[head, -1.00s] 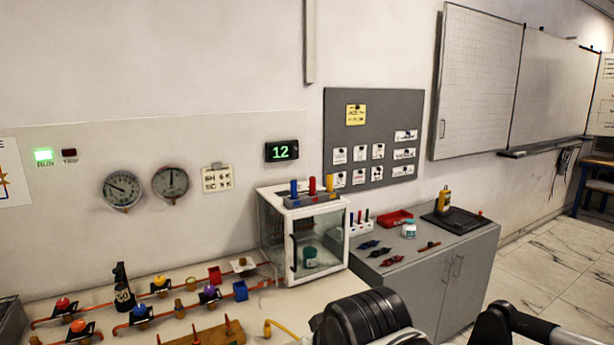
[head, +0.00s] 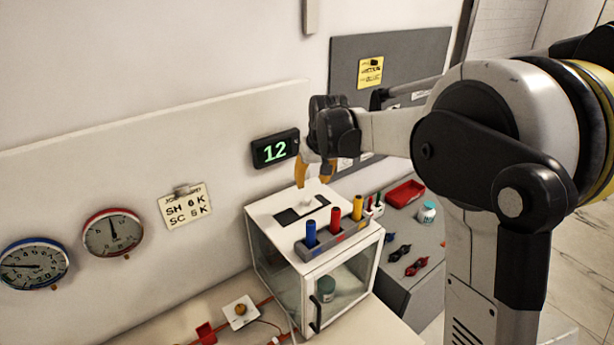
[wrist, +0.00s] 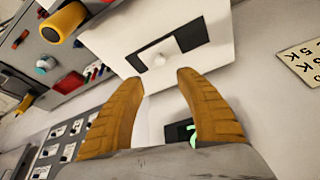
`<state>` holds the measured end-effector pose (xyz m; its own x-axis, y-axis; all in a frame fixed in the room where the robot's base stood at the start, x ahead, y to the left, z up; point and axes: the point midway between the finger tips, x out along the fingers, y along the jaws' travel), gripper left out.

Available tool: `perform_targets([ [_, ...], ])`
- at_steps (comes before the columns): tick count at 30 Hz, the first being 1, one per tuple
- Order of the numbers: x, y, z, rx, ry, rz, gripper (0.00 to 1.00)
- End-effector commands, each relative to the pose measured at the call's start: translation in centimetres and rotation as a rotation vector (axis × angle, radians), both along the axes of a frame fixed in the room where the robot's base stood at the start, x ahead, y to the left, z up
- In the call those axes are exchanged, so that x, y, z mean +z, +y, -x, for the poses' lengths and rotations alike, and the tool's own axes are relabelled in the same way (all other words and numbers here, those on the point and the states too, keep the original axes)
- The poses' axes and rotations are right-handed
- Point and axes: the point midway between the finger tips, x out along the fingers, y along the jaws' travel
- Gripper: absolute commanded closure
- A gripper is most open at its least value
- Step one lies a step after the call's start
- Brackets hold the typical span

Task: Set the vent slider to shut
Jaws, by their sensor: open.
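The vent slider is a pale plate with a small white knob (wrist: 159,59) on the white top of the glass-sided box (head: 263,221). In the wrist view, dark opening (wrist: 190,36) shows beside the plate, and a dark strip shows on its other side. In the head view the knob (head: 307,200) is small and close below my fingers. My gripper (head: 314,178) is open and empty above the box top, with orange fingers pointing down. In the wrist view the fingertips (wrist: 159,80) lie either side of the knob's line, apparently short of it. Contact cannot be told.
A grey holder (head: 333,238) with blue, red and yellow pegs stands along the box top's front edge, near the slider. The wall with a green "12" display (head: 275,149) is close behind. A cabinet (head: 408,240) with small items stands right.

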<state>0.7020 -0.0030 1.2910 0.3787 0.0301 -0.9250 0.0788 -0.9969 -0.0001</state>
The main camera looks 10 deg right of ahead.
Motion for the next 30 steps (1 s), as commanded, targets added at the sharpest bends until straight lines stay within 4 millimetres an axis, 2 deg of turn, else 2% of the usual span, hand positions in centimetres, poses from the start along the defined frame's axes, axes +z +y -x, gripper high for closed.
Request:
perform_targets([
  [5, -2.1, 0.1, -0.9, 0.000, 0.001, 0.000, 0.58],
  [12, -6.6, 0.2, -2.7, 0.000, 0.000, 0.000, 0.58],
  [18, -9.1, 0.3, -3.8, 0.000, 0.000, 0.000, 0.58],
  [23, -9.9, 0.3, -4.1, 0.000, 0.000, 0.000, 0.58],
  [30, -9.9, 0.3, -4.1, 0.000, 0.000, 0.000, 0.58],
])
